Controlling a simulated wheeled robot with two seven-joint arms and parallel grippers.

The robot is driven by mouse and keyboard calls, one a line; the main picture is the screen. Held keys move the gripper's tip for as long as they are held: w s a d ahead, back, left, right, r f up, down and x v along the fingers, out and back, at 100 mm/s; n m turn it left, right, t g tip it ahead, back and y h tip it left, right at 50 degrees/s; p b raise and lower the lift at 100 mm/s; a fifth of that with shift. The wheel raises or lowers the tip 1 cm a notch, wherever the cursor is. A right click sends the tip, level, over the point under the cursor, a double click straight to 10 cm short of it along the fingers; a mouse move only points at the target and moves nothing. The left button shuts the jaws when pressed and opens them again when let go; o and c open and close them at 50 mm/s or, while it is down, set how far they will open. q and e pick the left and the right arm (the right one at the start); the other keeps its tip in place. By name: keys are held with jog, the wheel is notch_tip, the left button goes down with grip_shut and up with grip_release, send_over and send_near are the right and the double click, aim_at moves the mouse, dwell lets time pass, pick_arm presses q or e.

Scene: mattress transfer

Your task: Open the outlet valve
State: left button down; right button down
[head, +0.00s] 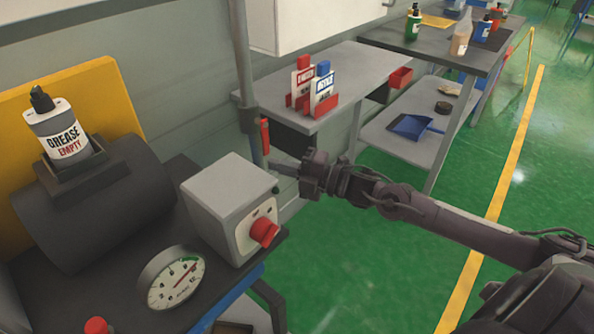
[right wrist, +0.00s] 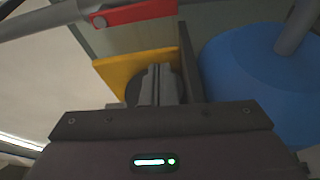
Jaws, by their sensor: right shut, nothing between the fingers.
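The valve shows as a red handle (head: 265,136) on the grey vertical pipe (head: 244,65) behind the machine. In the head view the handle hangs roughly along the pipe. In the right wrist view the red handle (right wrist: 142,13) lies across the top, with a round pivot at its left end beside the grey pipe. My right gripper (head: 274,167) is shut and empty, just below the handle's lower end in the head view. Its closed fingers (right wrist: 158,86) show in the wrist view, apart from the handle. My left gripper is not in view.
A grey control box (head: 226,195) with a red knob (head: 264,232) stands close below my right gripper. A grey workbench (head: 340,65) is behind. Green floor is free at right.

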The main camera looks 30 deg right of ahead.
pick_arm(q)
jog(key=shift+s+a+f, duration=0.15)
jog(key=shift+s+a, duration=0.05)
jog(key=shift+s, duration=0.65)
pick_arm(e)
jog(key=v, duration=0.4)
jog(key=shift+s, duration=0.1)
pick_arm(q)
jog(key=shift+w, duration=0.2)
